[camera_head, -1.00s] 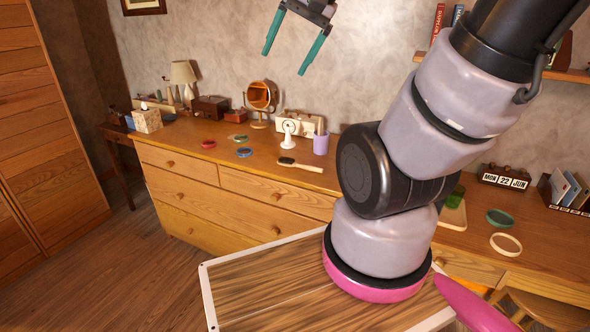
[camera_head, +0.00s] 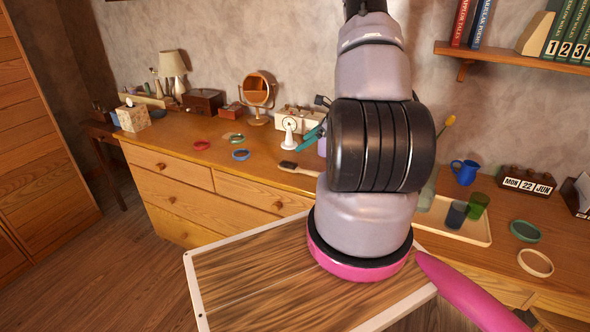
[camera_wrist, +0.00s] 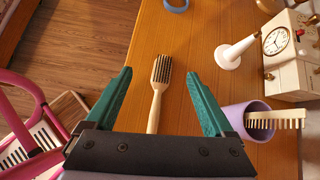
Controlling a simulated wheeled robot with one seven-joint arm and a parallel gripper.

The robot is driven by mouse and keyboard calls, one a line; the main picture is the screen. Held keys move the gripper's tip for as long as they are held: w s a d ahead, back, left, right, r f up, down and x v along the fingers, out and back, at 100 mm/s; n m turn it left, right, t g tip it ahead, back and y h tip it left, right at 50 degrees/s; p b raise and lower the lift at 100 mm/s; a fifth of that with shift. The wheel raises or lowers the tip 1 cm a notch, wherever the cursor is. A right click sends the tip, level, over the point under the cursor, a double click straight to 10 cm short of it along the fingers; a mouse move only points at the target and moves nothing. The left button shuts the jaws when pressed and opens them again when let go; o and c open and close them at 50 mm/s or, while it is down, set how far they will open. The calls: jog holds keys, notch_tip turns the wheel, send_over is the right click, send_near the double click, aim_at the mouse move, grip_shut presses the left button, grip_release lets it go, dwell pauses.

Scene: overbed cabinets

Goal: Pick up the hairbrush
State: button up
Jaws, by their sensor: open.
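The hairbrush (camera_wrist: 158,90) lies on the wooden dresser top, with dark bristles facing up and a pale wooden handle. In the wrist view it sits between and beyond the green fingertips of my gripper (camera_wrist: 158,78), with its handle end near the gripper's body. The fingers are apart with nothing between them in their grasp. In the head view the hairbrush (camera_head: 291,167) lies near the dresser's front edge, its handle running right behind my arm. My gripper (camera_head: 312,138) is partly hidden there; a green finger shows above the dresser, left of my arm.
The dresser's front edge runs left of the brush. A tray (camera_head: 455,222) with cups lies right.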

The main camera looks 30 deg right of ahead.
aim_at(292, 164)
jog(key=f, duration=0.1)
jog(key=d+f, duration=0.1)
jog(key=f+m, duration=0.1)
jog(key=shift+s+d+f, duration=0.2)
jog(key=shift+s+d, duration=0.05)
jog(key=shift+s, duration=0.15)
jog(key=x, duration=0.4)
jog(key=shift+w+f, duration=0.15)
jog(key=shift+f, duration=0.25)
jog(key=shift+d+x, duration=0.2)
jog(key=shift+x, duration=2.7)
jog(key=shift+f, duration=0.15)
grip_shut()
